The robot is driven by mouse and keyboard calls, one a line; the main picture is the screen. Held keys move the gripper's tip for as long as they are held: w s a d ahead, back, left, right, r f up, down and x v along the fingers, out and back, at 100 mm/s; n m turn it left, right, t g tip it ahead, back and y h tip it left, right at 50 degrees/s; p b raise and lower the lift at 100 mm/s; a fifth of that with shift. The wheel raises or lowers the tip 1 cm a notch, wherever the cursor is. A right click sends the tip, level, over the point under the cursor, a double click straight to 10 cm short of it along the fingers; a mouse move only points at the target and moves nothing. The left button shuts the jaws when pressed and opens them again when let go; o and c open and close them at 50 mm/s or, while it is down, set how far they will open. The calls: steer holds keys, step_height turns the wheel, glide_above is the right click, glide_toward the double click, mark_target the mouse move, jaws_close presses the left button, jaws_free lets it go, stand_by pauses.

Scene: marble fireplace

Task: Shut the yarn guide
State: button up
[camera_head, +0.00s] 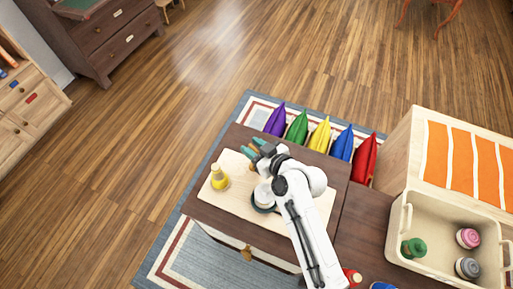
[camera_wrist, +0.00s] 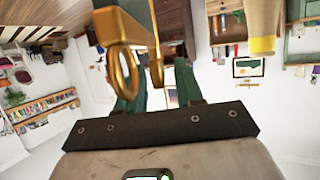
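A gold metal piece with a ring (camera_wrist: 121,63), which looks like the yarn guide, hangs close in front of the lens in the wrist view. A second gold loop (camera_wrist: 156,72) is just right of it. My gripper (camera_head: 253,149) has two teal fingers, spread apart over the back part of the pale board in the head view. In the wrist view my gripper (camera_wrist: 158,92) shows a finger on each side, with gold metal overlapping the space between. I cannot tell whether it touches. In the head view the guide is too small or hidden to make out.
The pale board (camera_head: 213,200) lies on a dark wooden cabinet. A yellow cone-like object (camera_head: 219,179) stands left of my arm. Coloured cushions (camera_head: 320,135) line the far side. A cream tray (camera_head: 447,213) with several spools is at right. Open floor lies left.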

steer(key=b+v, duration=0.1)
steer(key=v, duration=0.9)
steer(key=shift+s+d+r+b, duration=0.15)
steer(key=shift+s+d+b, duration=0.05)
steer(key=shift+d+b, duration=0.1)
steer(key=shift+c, duration=0.2)
